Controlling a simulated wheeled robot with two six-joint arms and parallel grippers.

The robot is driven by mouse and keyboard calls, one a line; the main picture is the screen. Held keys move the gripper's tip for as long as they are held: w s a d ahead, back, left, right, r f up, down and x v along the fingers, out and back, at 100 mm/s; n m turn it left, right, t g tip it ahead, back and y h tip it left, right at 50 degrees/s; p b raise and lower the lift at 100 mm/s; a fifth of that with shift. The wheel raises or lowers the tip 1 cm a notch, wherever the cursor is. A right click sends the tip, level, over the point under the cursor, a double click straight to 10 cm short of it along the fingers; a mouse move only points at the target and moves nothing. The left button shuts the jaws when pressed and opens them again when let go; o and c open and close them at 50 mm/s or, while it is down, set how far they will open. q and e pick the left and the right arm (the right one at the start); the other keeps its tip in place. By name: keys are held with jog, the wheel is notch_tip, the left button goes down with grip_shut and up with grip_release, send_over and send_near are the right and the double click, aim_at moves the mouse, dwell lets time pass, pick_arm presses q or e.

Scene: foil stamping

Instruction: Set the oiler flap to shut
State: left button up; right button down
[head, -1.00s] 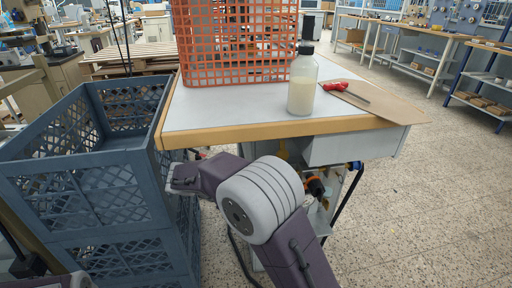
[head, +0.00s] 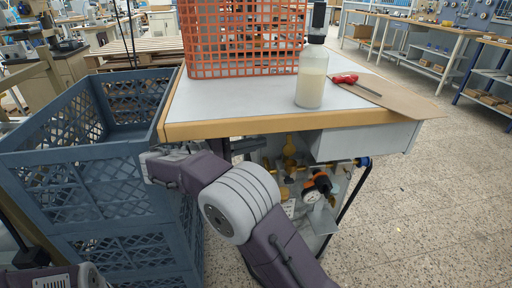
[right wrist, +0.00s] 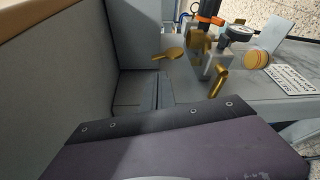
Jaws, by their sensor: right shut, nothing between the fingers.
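Under the table, in the head view, is a group of brass fittings (head: 290,150) with a round gauge (head: 322,184) beside an orange part. The right wrist view shows a flat brass lever (right wrist: 170,54), an upright brass piece (right wrist: 220,82) and a round brass disc (right wrist: 253,59) near the gauge (right wrist: 236,33). I cannot tell which part is the oiler flap, or its setting. My right gripper (right wrist: 158,78) is shut and empty, apart from the fittings and to their left in the wrist view. Its tips are unclear in the head view. My left gripper is out of view.
The table (head: 230,106) overhangs the fittings. On it are an orange basket (head: 240,40), a bottle (head: 312,80) and a red-handled tool (head: 345,78). Blue crates (head: 90,180) stand at the left, close to my right arm. A white label (right wrist: 290,78) lies beside the fittings.

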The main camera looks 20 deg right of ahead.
aim_at(289, 145)
jog(key=d+b, duration=0.2)
jog(key=d, duration=0.4)
jog(key=shift+w+d+f, duration=0.25)
jog(key=shift+d+f, duration=0.05)
jog(key=shift+f, duration=0.05)
